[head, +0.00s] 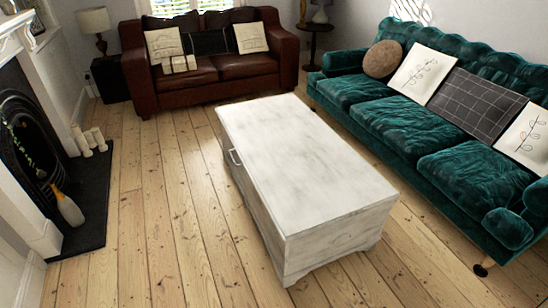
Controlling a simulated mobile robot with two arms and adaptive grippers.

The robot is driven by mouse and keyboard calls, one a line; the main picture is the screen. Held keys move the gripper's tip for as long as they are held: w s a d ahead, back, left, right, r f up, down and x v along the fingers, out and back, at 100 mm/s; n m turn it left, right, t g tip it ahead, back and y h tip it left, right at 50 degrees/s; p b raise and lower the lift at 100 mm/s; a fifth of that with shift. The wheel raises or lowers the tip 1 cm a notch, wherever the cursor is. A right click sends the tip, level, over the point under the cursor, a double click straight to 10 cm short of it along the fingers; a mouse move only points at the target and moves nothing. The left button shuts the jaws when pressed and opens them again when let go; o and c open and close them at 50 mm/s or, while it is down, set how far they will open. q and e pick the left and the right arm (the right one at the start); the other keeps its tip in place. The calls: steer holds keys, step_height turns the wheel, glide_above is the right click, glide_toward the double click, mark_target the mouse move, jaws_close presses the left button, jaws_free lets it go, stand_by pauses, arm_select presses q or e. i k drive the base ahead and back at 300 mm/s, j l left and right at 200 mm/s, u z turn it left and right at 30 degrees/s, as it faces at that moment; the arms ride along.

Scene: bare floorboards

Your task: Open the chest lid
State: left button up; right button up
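A long whitewashed wooden chest (300,150) stands on the floorboards in the middle of the head view. Its flat lid (305,165) lies level on top and looks closed. Neither of my grippers shows in this view. The chest's right long side and far end are hidden.
A green velvet sofa (430,125) stands close along the chest's right side. A brown leather sofa (218,75) stands behind it. A fireplace (30,135) is at the left. Bare floorboards (165,200) lie free left of the chest.

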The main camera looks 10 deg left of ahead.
mark_target(307, 179)
steer(key=i+j+z, duration=0.15)
steer(key=j+z, duration=0.25)
steer(key=i+j+z, duration=0.1)
steer(key=j+z, duration=0.15)
steer(key=z, duration=0.2)
steer(key=j+z, duration=0.4)
steer(key=i+l, duration=0.05)
